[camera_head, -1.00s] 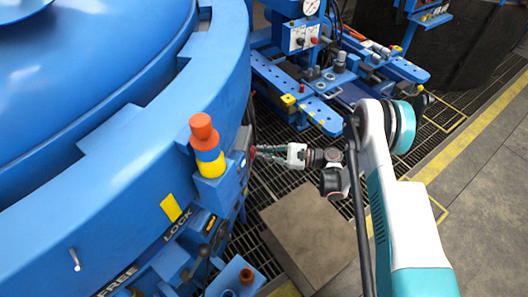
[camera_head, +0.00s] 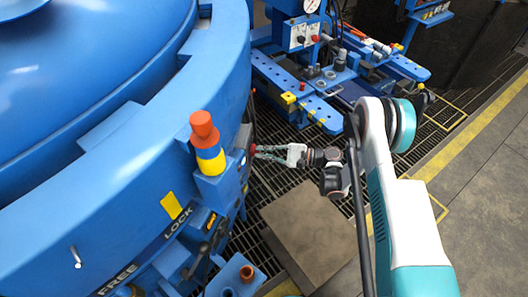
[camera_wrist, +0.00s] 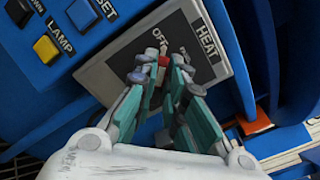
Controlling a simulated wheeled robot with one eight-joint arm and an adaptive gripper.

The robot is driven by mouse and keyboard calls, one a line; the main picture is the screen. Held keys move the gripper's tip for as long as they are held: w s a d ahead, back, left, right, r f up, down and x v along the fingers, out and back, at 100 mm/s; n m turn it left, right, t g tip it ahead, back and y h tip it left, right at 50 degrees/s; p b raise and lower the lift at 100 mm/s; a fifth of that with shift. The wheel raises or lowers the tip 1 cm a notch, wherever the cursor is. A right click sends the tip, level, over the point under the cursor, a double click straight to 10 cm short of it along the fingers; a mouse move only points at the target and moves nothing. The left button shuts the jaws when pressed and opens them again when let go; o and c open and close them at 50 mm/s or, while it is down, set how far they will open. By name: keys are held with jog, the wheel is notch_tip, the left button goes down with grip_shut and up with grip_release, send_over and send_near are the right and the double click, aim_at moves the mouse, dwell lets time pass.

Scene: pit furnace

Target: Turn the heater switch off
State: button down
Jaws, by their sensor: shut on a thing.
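In the wrist view the heater switch (camera_wrist: 162,61) shows as a small red part on a grey plate (camera_wrist: 118,60) marked HEAT and OFF. My gripper (camera_wrist: 154,74) is shut on the switch, with its fingertips at the plate. The fingers hide most of the switch and part of the lettering, so its exact position cannot be told. In the head view my gripper (camera_head: 258,151) reaches left to the side of the blue furnace housing (camera_head: 120,160). The switch itself is too small to make out clearly there.
Blue, yellow and orange stacked lamps (camera_head: 207,145) stand just left of my gripper. Open grating and floor plate (camera_head: 312,232) lie below.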

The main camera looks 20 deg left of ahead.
jog(key=shift+w, duration=0.1)
jog(key=c, duration=1.7)
grip_release()
jog(key=shift+o, duration=0.2)
jog(key=shift+d, duration=0.1)
jog(key=w+d, duration=0.1)
jog(key=d, duration=1)
jog(key=shift+w+d, duration=0.15)
jog(key=shift+d, duration=0.25)
